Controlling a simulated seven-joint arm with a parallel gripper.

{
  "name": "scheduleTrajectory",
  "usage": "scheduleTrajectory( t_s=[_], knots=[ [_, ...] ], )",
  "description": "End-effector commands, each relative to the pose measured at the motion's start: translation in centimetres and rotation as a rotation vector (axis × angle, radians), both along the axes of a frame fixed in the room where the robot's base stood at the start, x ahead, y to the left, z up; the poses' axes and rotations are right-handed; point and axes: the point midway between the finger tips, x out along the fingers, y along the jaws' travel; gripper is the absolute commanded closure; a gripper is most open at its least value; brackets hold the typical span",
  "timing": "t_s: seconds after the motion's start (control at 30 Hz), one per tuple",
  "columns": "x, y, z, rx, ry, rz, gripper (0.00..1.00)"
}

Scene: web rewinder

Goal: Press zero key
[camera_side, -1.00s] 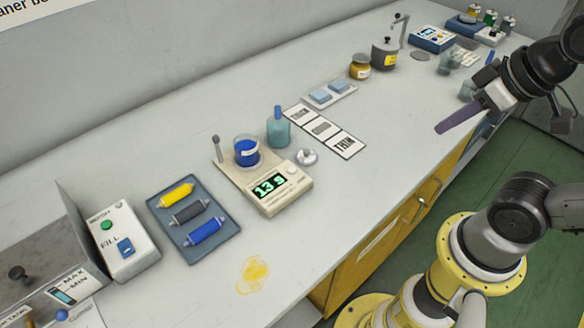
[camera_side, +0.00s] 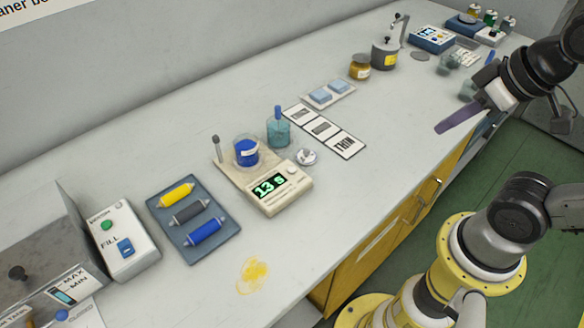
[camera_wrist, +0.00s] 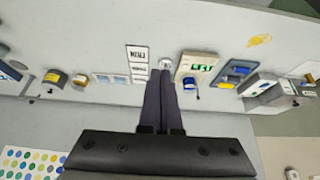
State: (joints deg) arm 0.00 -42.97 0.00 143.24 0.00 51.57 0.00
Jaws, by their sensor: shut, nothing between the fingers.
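The cream scale (camera_side: 268,201) stands mid-bench with a lit green display (camera_side: 269,187); its digits are only partly readable, starting with 13. A small pale round key (camera_side: 292,171) shows beside the display, its label too small to read. A beaker of blue liquid (camera_side: 246,152) stands on the scale's pan. My gripper (camera_side: 440,129) is shut and empty, with long dark purple fingers, to the right of the scale and well apart from it. In the wrist view my gripper (camera_wrist: 162,70) points toward the bench, and the scale (camera_wrist: 196,68) shows just right of the fingertips.
A glass jar with a blue-topped piece (camera_side: 279,132) and a small metal dish (camera_side: 306,157) stand close to the scale. A tray of coloured rollers (camera_side: 194,220) and a fill box (camera_side: 124,245) lie left. A yellow stain (camera_side: 252,275) marks the clear front bench.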

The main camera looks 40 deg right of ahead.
Motion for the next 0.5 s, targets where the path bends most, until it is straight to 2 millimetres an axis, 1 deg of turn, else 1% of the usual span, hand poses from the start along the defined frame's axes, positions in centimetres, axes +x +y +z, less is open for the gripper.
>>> scheduleTrajectory(
  t_s=[0.43, 0.5],
  knots=[
    [0.00, 0.00, 0.01, 0.001, 0.000, -0.003, 1.00],
    [0.29, 0.02, 0.16, 0.007, -0.015, -0.012, 1.00]
  ],
)
